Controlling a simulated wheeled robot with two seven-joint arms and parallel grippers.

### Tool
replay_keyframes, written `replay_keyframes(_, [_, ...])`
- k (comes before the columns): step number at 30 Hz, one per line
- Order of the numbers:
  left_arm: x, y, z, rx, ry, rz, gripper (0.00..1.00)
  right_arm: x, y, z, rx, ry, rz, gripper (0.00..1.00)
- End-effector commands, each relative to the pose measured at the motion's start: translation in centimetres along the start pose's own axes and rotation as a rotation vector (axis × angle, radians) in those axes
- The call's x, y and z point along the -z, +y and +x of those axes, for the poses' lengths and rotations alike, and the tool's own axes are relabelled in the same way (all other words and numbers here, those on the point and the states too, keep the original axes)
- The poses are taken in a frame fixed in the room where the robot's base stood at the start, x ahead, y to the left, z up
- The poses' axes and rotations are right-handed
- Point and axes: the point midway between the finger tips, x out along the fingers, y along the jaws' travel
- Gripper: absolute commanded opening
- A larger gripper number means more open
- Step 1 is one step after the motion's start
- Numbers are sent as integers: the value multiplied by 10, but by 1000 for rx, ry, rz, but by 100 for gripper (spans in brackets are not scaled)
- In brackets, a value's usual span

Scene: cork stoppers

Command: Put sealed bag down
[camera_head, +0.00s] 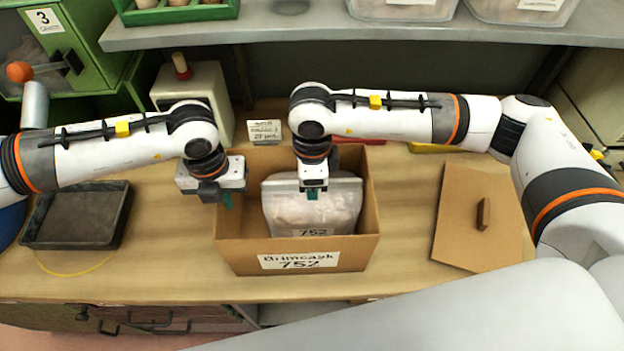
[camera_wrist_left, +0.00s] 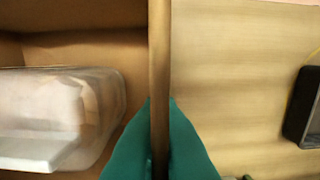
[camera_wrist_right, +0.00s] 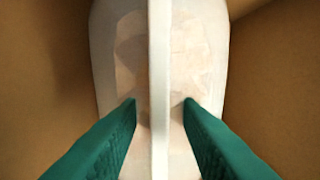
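The sealed bag (camera_head: 336,204), clear with pale contents and a 752 label, stands inside the open cardboard box (camera_head: 236,256). My right gripper (camera_head: 313,194) is over the bag's top edge. In the right wrist view the fingers (camera_wrist_right: 160,105) are apart, with the bag's upright seal (camera_wrist_right: 160,60) between them and a gap on both sides. My left gripper (camera_head: 227,200) is at the box's left wall. In the left wrist view its fingers (camera_wrist_left: 160,105) are closed on that wall (camera_wrist_left: 160,50), with the bag (camera_wrist_left: 60,115) inside to the left. The bag's underside is hidden.
A dark tray (camera_head: 76,240) lies at the left and a cardboard lid with a handle (camera_head: 460,225) at the right. A small sign (camera_head: 265,131) and a pale block-shaped device (camera_head: 215,82) stand behind the box. A grey shelf (camera_head: 270,30) holds tubs above.

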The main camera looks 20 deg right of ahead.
Motion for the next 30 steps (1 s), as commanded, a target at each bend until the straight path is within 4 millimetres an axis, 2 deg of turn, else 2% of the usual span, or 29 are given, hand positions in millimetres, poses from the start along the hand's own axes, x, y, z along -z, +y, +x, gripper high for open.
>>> replay_keyframes(4, [0,0,-1,-1,1,0,0,0,0,-6,-1,1,0,31])
replay_keyframes(7, [0,0,-1,-1,1,0,0,0,1,-20,-4,3,0,31])
replay_keyframes(15, [0,0,-1,-1,1,0,0,0,0,-78,-5,2,-2,31])
replay_keyframes(21, [0,0,-1,-1,1,0,0,0,1,-111,-3,1,0,31])
replay_keyframes(25, [0,0,-1,-1,1,0,0,0,0,-120,-1,1,-1,31])
replay_keyframes(30, [0,0,-1,-1,2,0,0,0,0,-123,0,0,0,31])
